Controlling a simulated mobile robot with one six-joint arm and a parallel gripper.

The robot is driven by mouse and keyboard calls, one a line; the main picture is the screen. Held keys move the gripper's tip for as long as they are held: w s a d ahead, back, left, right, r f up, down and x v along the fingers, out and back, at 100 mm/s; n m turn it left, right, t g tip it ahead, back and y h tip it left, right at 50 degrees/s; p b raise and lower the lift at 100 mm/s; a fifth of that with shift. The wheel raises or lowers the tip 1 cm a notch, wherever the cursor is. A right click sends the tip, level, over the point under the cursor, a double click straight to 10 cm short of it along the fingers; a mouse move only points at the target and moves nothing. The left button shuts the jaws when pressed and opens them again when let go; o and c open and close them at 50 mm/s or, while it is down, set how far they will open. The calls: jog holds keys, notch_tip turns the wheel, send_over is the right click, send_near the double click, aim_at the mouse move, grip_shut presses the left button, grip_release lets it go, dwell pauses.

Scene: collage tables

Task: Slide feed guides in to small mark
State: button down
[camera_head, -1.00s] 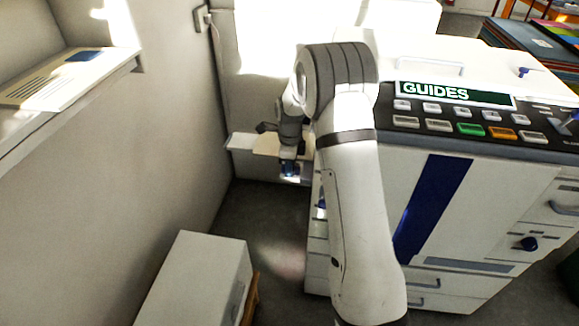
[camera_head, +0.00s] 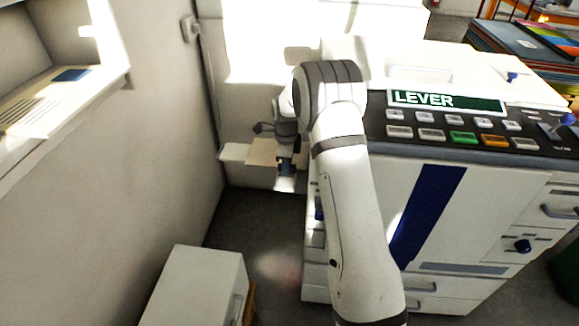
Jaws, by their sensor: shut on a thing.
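The feed tray (camera_head: 235,153) juts out from the left side of the white copier-like machine (camera_head: 435,190); a beige sheet-like surface (camera_head: 262,152) lies on it. My gripper (camera_head: 286,170) reaches down at the tray's right part, beside the machine. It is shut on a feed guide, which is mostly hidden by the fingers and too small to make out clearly. I cannot make out the small mark. The sign on the machine's panel (camera_head: 447,101) reads "LEVER".
A row of grey, green and orange buttons (camera_head: 464,138) lies along the machine's top. A wall (camera_head: 150,150) with a ledge stands at the left. A white cabinet (camera_head: 195,285) stands low in front. The dark floor (camera_head: 262,215) between them is clear.

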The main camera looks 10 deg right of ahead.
jog(key=c, duration=1.3)
grip_release()
jog(key=shift+r+p, duration=0.45)
jog(key=shift+r, duration=3.5)
